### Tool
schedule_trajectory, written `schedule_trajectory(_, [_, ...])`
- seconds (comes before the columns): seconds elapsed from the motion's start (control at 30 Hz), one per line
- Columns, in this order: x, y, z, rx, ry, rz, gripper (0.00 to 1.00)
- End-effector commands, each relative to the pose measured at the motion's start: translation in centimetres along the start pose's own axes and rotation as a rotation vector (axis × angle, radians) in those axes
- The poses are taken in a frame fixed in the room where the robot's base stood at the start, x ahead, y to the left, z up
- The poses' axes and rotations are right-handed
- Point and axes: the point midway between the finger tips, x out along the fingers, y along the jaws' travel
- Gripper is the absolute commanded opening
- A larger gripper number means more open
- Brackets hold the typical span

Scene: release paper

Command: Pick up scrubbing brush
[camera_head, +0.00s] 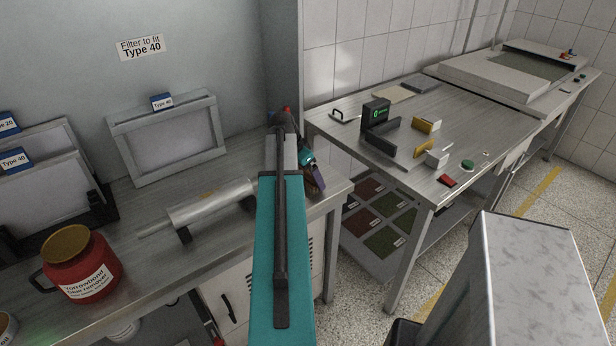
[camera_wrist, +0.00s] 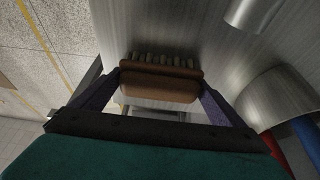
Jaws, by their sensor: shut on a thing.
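The scrubbing brush (camera_wrist: 158,86) has a brown wooden body and a row of pale bristles. In the wrist view it sits crosswise between the two fingers of my gripper (camera_wrist: 160,84), which is shut on it. The bristles point away from the palm, toward the steel bench surface. In the head view my gripper (camera_head: 314,174) is over the right end of the left bench, mostly behind my teal arm. The brush is largely hidden there, and I cannot tell whether it touches the bench.
A metal holder (camera_wrist: 276,98) with red and blue handles stands close beside my gripper. A metal roller (camera_head: 210,204), a framed screen (camera_head: 166,140) and a red glue-remover jug (camera_head: 82,264) are on the left bench (camera_head: 150,275). A second table (camera_head: 470,130) stands to the right across a gap.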

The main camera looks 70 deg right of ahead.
Motion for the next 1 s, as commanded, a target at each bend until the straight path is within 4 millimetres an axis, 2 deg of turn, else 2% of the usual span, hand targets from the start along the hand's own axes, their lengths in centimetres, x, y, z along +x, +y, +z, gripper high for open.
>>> schedule_trajectory(0.27, [-0.8,-0.1,-0.4,0.0,0.001,-0.001,0.68])
schedule_trajectory(0.63, [-3.3,0.0,-1.3,0.001,0.001,-0.001,0.68])
schedule_trajectory(1.0, [-4.5,3.1,1.1,0.0,0.001,-0.001,0.68])
